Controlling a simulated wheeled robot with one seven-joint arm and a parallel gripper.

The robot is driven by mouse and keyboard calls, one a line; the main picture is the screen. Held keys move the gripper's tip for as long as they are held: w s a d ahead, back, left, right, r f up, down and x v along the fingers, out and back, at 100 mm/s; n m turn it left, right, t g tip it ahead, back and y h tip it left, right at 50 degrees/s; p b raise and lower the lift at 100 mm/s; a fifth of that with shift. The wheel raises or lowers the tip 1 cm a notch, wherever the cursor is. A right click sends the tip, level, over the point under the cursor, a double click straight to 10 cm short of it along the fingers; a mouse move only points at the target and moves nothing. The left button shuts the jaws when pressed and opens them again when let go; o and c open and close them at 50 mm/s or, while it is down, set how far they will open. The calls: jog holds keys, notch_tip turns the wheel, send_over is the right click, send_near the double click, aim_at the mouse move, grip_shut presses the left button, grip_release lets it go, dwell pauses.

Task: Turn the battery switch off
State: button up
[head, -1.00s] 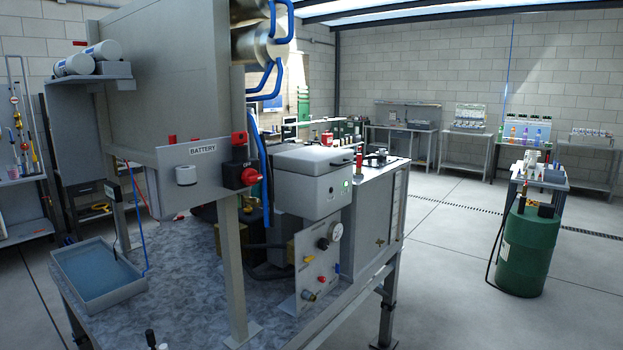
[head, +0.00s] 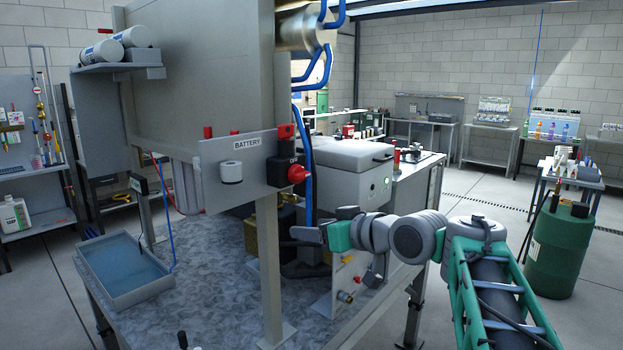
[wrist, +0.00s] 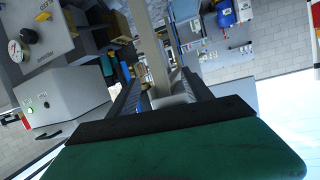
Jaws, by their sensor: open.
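The battery switch is a red rotary knob (head: 297,174) on a dark block at the right end of the grey panel labelled BATTERY (head: 222,152). I cannot read the knob's position for certain. My gripper (head: 306,234) is in the head view, below and slightly right of the knob, not touching it. Its fingers point left towards the panel's support post (head: 271,265). In the wrist view the two dark fingers (wrist: 160,88) stand apart with nothing held between them. The switch does not show in the wrist view.
Blue hoses (head: 309,190) hang just right of the switch. A light grey box (head: 350,172) stands behind my gripper. A shallow blue-filled tray (head: 127,268) lies at the bench's left.

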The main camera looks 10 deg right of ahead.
aim_at(304, 177)
jog(key=s+d+r+n+t+y, duration=0.15)
jog(key=d+r+y, duration=0.25)
jog(key=r, duration=0.6)
jog(key=shift+n, duration=0.45)
jog(key=p+x, duration=0.2)
jog(key=x, duration=0.5)
jog(key=shift+w+a, duration=0.1)
jog(key=shift+a, duration=0.05)
jog(key=shift+w+a+f, duration=0.15)
jog(key=shift+w, duration=0.1)
jog(key=shift+c, duration=0.2)
grip_shut()
